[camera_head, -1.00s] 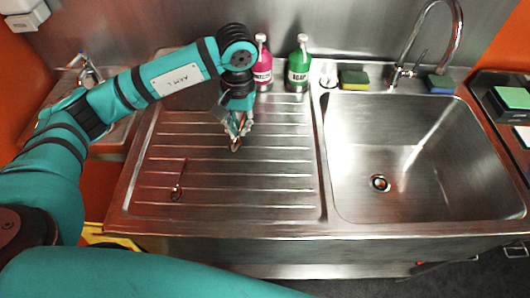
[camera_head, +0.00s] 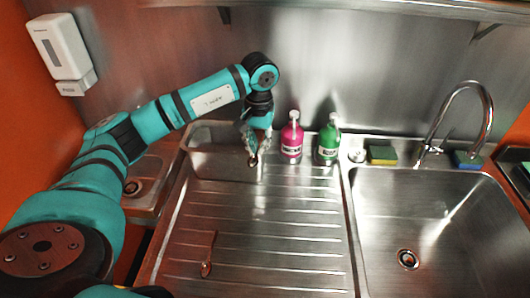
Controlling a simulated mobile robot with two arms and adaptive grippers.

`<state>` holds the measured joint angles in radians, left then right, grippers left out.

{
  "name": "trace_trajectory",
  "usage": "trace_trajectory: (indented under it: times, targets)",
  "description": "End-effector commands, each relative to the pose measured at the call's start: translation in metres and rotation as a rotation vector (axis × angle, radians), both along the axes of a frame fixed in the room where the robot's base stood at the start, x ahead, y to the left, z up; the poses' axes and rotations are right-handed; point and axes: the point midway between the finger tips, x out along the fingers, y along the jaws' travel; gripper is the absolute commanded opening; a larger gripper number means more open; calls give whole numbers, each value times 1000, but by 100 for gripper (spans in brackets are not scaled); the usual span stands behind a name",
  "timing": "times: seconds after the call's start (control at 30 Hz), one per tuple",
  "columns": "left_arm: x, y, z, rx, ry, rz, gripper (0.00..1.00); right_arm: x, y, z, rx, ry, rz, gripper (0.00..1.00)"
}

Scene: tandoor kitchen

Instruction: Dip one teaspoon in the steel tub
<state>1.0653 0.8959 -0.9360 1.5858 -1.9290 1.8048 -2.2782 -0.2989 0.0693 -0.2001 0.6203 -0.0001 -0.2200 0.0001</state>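The steel tub (camera_head: 215,168) stands at the back of the ribbed drainboard, partly hidden by my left arm and gripper. My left gripper (camera_head: 251,146) points down at the right part of the tub. Its fingers are close around a small copper-coloured thing, which looks like a teaspoon (camera_head: 253,161) seen nearly end-on. Whether its tip is inside the tub or in front of it is hard to tell. Another copper-coloured teaspoon (camera_head: 207,268) lies on the drainboard, towards the front left. My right gripper is not in view.
A pink bottle (camera_head: 291,140) and a green soap bottle (camera_head: 328,143) stand just right of my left gripper. Sponges (camera_head: 382,155) lie behind the sink basin (camera_head: 425,215), beside a curved tap (camera_head: 487,115). The middle of the drainboard (camera_head: 275,225) is clear.

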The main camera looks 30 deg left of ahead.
Motion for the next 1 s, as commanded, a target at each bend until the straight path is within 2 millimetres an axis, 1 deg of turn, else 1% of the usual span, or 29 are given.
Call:
trace_trajectory:
  times: [0.03,0.17,0.3,0.43,0.53,0.63,0.77,1.0]
  targets:
    - [3,8,5,0,2,15,0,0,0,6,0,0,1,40]
    - [10,32,14,0,2,52,0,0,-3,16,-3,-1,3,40]
    - [18,66,25,-1,6,101,0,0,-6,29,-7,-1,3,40]
    - [20,101,34,-5,15,150,0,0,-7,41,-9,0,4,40]
    - [20,119,36,-8,22,173,0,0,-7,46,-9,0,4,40]
    - [20,128,36,-8,25,184,0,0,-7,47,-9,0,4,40]
    - [19,132,30,-8,25,187,0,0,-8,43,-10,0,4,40]
    - [19,131,8,-9,26,187,0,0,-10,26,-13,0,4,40]
